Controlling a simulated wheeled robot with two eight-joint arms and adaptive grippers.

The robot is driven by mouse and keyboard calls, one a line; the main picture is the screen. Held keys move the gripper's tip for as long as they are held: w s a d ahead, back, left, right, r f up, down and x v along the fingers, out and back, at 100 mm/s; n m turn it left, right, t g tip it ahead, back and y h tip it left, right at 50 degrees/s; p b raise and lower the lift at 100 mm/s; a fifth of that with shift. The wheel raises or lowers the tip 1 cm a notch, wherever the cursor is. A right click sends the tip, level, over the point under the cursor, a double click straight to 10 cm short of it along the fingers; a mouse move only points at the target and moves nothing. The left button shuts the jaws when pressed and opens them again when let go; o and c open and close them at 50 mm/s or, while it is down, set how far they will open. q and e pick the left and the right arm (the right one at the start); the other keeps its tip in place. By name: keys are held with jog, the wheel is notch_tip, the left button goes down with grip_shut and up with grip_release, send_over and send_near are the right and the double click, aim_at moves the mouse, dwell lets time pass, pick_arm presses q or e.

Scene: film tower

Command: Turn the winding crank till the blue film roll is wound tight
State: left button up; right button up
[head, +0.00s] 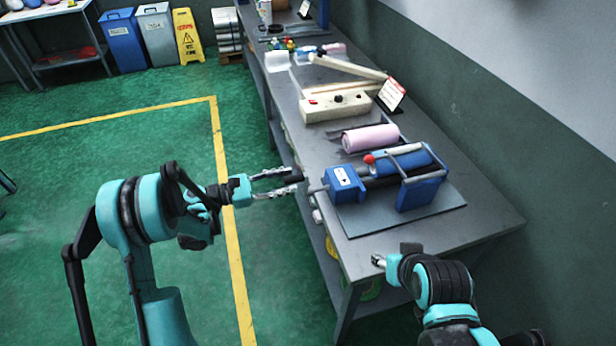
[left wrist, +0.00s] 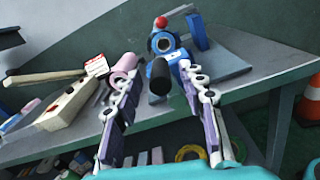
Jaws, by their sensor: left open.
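The winder stands on a grey plate (head: 350,222) on the bench, with a blue gearbox (head: 343,182) at its left end. The blue film roll (head: 412,163) lies across its blue frame; how tight its wrap is cannot be told. The crank's black handle (head: 296,178) sticks out left of the gearbox, past the bench edge. My left gripper (head: 287,181) is open, its fingers around the handle's end with gaps visible. In the left wrist view the handle (left wrist: 160,76) shows end-on between the fingers (left wrist: 160,100). My right gripper (head: 378,261) is low by the bench's front corner.
A pink roll (head: 370,137) lies behind the winder, and a cream box (head: 334,106) with a sign (head: 392,94) stands further back. A red ball knob (head: 369,158) tops the winder. The green floor left of the bench is clear around my left arm.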

aim_at(304, 177)
pick_arm(q)
jog(key=b+x, duration=0.1)
jog(key=x, duration=0.6)
grip_shut()
